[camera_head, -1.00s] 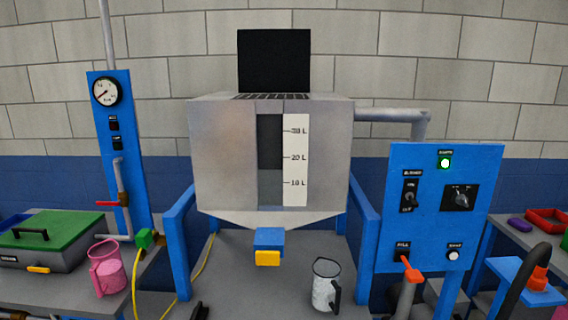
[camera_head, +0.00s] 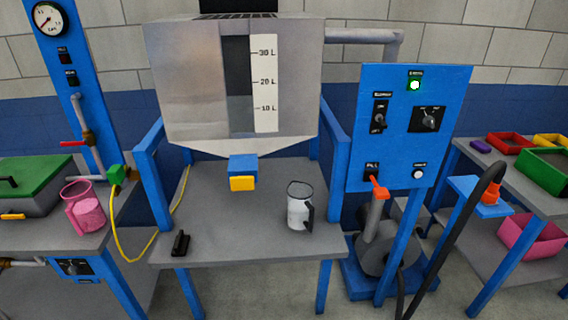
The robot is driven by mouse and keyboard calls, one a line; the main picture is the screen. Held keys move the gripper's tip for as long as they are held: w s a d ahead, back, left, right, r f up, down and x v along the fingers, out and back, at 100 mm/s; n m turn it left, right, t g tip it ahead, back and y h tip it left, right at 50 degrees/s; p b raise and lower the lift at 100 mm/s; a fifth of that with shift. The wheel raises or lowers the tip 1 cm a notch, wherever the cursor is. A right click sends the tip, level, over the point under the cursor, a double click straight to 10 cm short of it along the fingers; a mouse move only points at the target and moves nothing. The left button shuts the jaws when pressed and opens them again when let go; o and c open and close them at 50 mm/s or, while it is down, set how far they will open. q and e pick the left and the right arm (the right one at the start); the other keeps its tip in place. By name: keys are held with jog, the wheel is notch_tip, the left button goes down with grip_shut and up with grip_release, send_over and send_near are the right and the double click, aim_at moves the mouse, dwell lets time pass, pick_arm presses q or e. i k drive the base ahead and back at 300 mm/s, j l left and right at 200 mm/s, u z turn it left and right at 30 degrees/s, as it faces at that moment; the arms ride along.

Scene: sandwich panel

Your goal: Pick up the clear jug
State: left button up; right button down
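The clear jug (camera_head: 298,208) stands upright on the right part of the grey table (camera_head: 240,246) below the metal tank. It looks pale and see-through, with a dark rim and a black handle on its right side. Nothing touches it. Neither of my grippers shows in the head view.
The tank (camera_head: 190,85) with a litre scale hangs over the table, its yellow-tipped outlet (camera_head: 242,183) left of the jug. A small black object (camera_head: 181,243) lies at the table's front left. A pink jug (camera_head: 84,208) stands on the left bench. A blue control panel (camera_head: 398,150) rises at the right.

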aim_at(301, 212)
jog(key=z, duration=0.2)
jog(key=i+j+z, duration=0.15)
jog(key=j+z, duration=0.65)
jog(key=i+j+z, duration=0.1)
jog(key=j, duration=0.45)
jog(key=j+z, duration=0.15)
jog(key=j, duration=0.4)
